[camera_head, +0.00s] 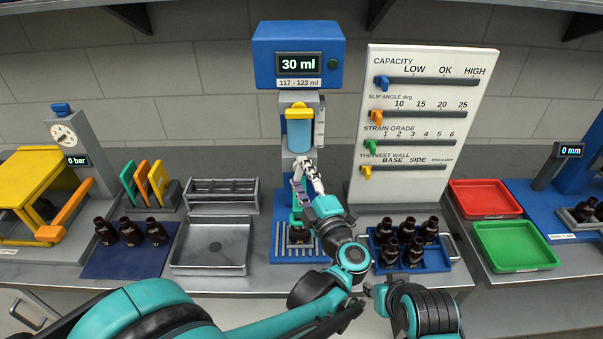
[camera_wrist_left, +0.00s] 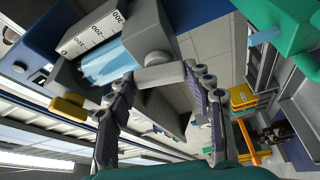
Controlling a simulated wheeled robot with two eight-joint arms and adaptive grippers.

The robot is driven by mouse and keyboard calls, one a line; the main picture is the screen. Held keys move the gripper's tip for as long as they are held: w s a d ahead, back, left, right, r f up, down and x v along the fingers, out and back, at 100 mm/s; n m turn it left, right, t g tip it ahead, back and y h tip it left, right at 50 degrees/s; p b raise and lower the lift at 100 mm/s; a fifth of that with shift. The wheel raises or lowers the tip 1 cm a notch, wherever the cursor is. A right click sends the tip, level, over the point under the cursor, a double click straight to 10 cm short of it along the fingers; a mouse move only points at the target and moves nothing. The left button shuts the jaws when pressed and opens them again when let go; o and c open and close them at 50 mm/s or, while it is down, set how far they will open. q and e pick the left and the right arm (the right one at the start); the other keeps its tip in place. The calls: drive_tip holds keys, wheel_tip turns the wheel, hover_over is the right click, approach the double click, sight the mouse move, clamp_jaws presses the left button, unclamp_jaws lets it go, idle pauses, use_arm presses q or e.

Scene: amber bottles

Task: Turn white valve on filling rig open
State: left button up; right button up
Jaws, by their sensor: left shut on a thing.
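The filling rig (camera_head: 266,65) is blue with a display reading 30 ml over a label of 117-123 ml. A blue cylinder (camera_head: 299,133) with a yellow top hangs below the display. The white valve (camera_wrist_left: 160,76) is a pale bar seen between my left fingertips in the left wrist view. My left gripper (camera_head: 307,172) is at the rig below the cylinder, shut on the white valve, and hides most of it in the head view. A dark bottle (camera_head: 299,234) stands on the rig's slotted base under my gripper.
A blue tray (camera_head: 437,263) of several dark bottles stands right of the rig. A white gauge board (camera_head: 413,110) rises behind it. A grey empty tray (camera_head: 210,244) lies left. Red (camera_head: 486,198) and green (camera_head: 514,246) trays sit farther right.

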use_arm(q)
drive_tip(key=shift+n, duration=0.4)
drive_tip(key=o, duration=1.1)
drive_tip(key=shift+o, duration=0.2)
